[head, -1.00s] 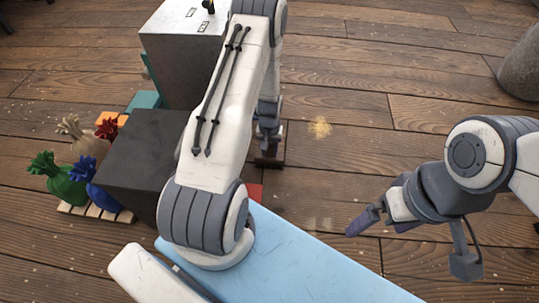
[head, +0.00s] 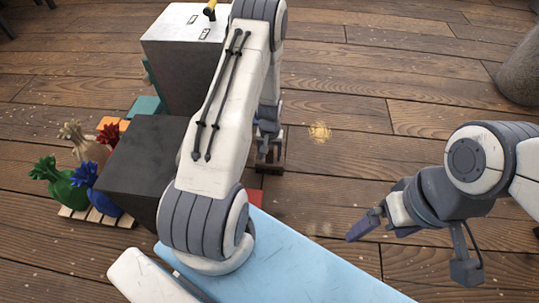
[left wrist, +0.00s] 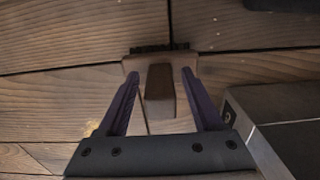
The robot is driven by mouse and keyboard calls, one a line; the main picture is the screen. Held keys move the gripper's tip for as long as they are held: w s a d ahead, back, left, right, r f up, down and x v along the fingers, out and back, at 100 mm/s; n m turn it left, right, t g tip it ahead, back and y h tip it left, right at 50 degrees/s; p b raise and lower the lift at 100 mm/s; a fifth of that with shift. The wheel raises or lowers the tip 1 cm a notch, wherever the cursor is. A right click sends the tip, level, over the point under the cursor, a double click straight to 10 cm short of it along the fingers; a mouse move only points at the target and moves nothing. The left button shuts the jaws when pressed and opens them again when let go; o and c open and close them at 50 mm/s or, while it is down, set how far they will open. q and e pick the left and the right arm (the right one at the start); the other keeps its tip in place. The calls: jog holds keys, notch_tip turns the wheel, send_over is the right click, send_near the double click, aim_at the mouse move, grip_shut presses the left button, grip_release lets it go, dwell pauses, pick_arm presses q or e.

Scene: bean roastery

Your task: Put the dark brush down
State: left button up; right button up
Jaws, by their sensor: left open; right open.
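The dark brush (head: 271,163) is at the floor below my left gripper (head: 268,143), partly hidden by it in the head view. In the left wrist view the brush (left wrist: 160,85) has a wooden block, a darker raised grip and dark bristles along its far edge. My left gripper (left wrist: 159,75) is open, one finger on each side of the grip, with gaps visible between fingers and grip. My right gripper (head: 366,228) is open and empty, above the floor at the right.
A dark box (head: 145,165) and a grey machine (head: 185,65) stand left of the left arm. Several tied sacks (head: 68,192) sit on a small pallet. A yellowish spill (head: 319,131) lies on the wooden floor (head: 350,165), which is clear between the arms.

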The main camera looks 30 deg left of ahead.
pick_arm(q)
notch_tip(320, 180, up, 10)
jog(key=p, duration=0.6)
jog(key=shift+r+p, duration=0.3)
jog(key=shift+r, duration=0.1)
jog(key=shift+w+d+r, duration=0.1)
jog(key=shift+d+r, duration=0.15)
jog(key=s+d+r+m, duration=0.2)
jog(key=d+r+m, duration=0.1)
jog(key=d+r, duration=0.6)
jog(key=s+d+r+m, duration=0.2)
jog(key=d+r+m, duration=0.1)
jog(key=d+r, duration=0.6)
jog(key=s+d+r+m, duration=0.3)
jog(key=s+d+r, duration=0.1)
jog(key=s, duration=0.5)
jog(key=s+d+r+m+h, duration=0.1)
jog(key=s+d+r+m, duration=0.2)
jog(key=s+r, duration=0.4)
jog(key=s, duration=0.2)
jog(key=shift+s+d+m, duration=0.3)
jog(key=shift+s+d, duration=0.05)
jog(key=shift+d, duration=0.05)
jog(key=shift+r, duration=0.15)
